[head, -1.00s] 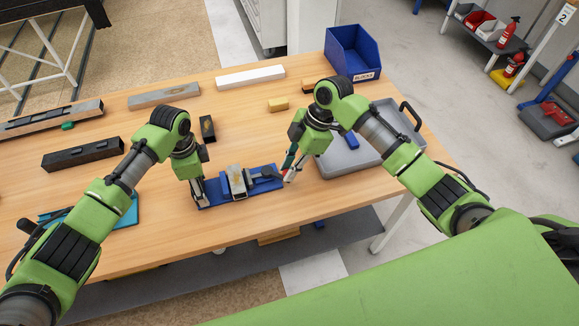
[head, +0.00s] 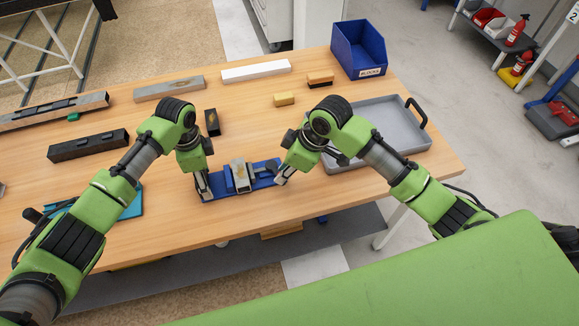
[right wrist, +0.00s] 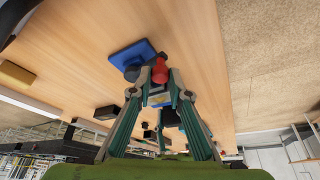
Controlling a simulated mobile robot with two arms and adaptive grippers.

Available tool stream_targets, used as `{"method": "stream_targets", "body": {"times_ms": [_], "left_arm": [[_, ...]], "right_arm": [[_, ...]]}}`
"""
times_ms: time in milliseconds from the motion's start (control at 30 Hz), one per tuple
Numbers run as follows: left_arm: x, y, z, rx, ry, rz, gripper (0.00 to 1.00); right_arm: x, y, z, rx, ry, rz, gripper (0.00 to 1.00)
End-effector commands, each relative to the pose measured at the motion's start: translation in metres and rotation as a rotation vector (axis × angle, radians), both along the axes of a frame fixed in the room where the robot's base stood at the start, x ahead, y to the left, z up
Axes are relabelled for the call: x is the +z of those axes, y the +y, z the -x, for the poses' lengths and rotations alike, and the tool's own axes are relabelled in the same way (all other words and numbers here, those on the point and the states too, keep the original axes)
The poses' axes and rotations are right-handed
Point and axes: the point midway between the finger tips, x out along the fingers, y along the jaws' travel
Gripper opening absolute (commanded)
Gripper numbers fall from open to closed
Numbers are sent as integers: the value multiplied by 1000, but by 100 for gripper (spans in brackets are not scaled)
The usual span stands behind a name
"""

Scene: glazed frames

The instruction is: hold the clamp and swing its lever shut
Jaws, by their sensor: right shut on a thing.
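The clamp (head: 240,177) sits on a blue base (head: 213,191) near the front edge of the wooden table, with a pale block at its middle. My left gripper (head: 203,190) is at the base's left end, fingers pointing down; whether its fingers are closed on it is unclear. My right gripper (head: 281,178) is at the clamp's right end. In the right wrist view, its fingers (right wrist: 155,88) are shut on the lever's red end (right wrist: 160,72). Most of the lever is hidden by the gripper. A blue plate (right wrist: 133,52) shows beyond the fingertips.
A grey tray (head: 408,122) lies to the right and a blue bin (head: 358,50) stands behind it. A yellow block (head: 284,99), a small black block (head: 212,122) and several long bars lie behind the clamp. The table's front edge is close to the clamp.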

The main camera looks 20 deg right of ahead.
Motion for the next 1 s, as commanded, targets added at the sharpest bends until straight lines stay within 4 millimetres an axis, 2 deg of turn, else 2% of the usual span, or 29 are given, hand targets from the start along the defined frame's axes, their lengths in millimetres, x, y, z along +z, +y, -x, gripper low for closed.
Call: {"method": "stream_targets", "body": {"times_ms": [333, 633, 1000], "left_arm": [[-2, 1, 0, 1, 1, -3, 24], [-2, 1, 0, 0, 1, -2, 24], [-1, 0, 0, -1, 1, -1, 24]], "right_arm": [[-1, 27, 4, -324, 2, -6, 0], [0, 47, 0, -603, 3, -9, 0], [-1, 62, -8, -857, 3, -9, 0]]}}
